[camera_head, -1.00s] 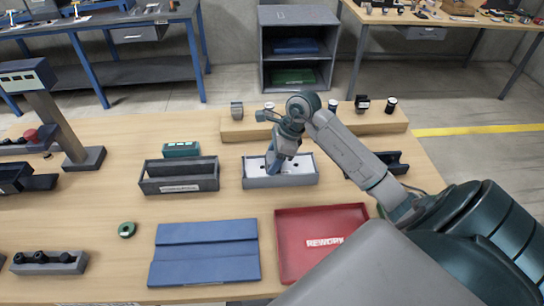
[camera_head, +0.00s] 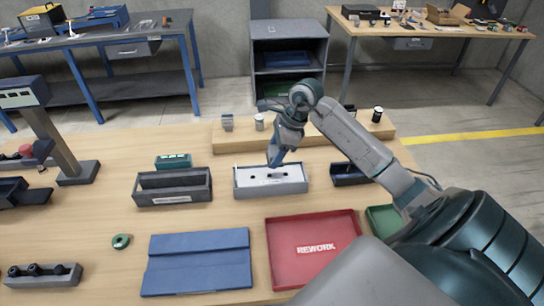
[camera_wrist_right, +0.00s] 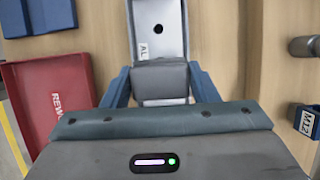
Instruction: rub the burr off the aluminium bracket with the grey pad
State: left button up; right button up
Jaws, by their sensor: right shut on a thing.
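My right gripper (camera_head: 273,162) is over the back part of a grey tray (camera_head: 271,190) with a pale inside and dark spots. In the right wrist view its two blue fingers (camera_wrist_right: 160,72) are shut on a grey block (camera_wrist_right: 160,82), which looks like the grey pad. Beyond the block is the pale surface with one dark round hole; a label starting "AL" shows beside it. I cannot tell whether this surface is the aluminium bracket, and no burr can be made out. The gap between block and tray is unclear. My left gripper is out of view.
A dark grey bin (camera_head: 174,198) stands left of the tray, a black holder (camera_head: 348,180) right. In front are a blue mat (camera_head: 197,262) and a red REWORK tray (camera_head: 310,222). Behind runs a wooden ledge (camera_head: 300,132) with small parts. A green ring (camera_head: 121,242) lies front left.

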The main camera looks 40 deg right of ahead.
notch_tip(320, 180, up, 2)
jog(key=shift+a, duration=0.1)
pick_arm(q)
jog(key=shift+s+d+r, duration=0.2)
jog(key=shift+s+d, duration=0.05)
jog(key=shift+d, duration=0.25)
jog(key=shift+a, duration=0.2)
